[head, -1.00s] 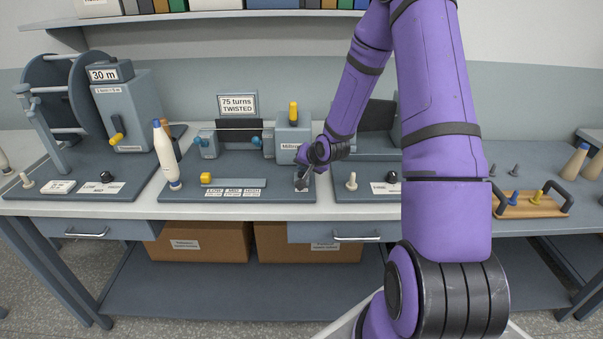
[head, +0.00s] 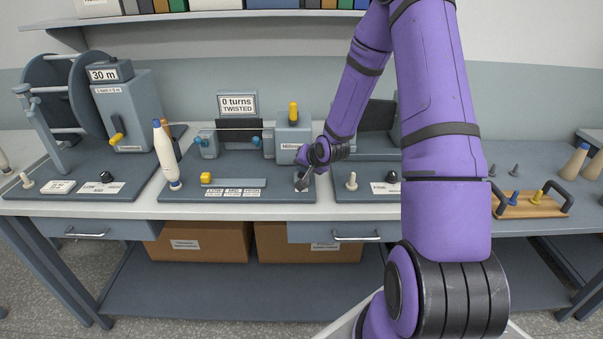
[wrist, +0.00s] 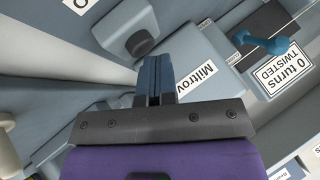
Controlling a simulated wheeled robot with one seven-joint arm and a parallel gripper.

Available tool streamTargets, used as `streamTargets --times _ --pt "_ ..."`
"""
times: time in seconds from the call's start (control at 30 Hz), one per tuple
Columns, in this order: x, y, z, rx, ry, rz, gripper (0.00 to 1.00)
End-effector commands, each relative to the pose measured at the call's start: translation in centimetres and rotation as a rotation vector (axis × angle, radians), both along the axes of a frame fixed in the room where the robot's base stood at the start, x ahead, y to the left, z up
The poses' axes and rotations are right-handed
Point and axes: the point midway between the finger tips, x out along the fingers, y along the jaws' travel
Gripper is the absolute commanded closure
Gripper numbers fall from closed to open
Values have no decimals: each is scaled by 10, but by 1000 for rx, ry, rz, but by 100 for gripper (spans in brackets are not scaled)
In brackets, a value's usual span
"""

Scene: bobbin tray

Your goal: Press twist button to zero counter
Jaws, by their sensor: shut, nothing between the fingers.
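The twist counter display (head: 238,104) stands at the back of the middle machine and reads "0 turns TWISTED"; it also shows in the wrist view (wrist: 276,70). My gripper (head: 300,186) is shut and empty, pointing down at the front right corner of the machine's base plate (head: 240,168). The twist button is hidden under or behind my fingertips, and I cannot tell whether they touch it. In the wrist view the shut fingers (wrist: 154,78) show over the machine.
A white bobbin (head: 166,155) leans at the left of the base plate. A yellow slider knob (head: 206,177) sits on its front. A length-counter machine (head: 124,110) stands to the left. A wooden tray (head: 530,204) with handles lies at the right.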

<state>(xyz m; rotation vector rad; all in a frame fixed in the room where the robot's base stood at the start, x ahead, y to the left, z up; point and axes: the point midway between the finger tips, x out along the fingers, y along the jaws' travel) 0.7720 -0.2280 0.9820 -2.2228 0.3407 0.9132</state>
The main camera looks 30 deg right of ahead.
Motion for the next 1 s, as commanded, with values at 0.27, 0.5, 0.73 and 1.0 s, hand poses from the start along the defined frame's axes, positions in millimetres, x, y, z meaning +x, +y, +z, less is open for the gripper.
streamTargets --times 0.27,0.5,0.73,1.0 --pt "0 0 14 0 -1 -1 100" --pt "0 0 16 0 1 1 100" --pt "0 0 21 0 -1 0 100" --pt "0 -1 44 -1 -3 -1 100"
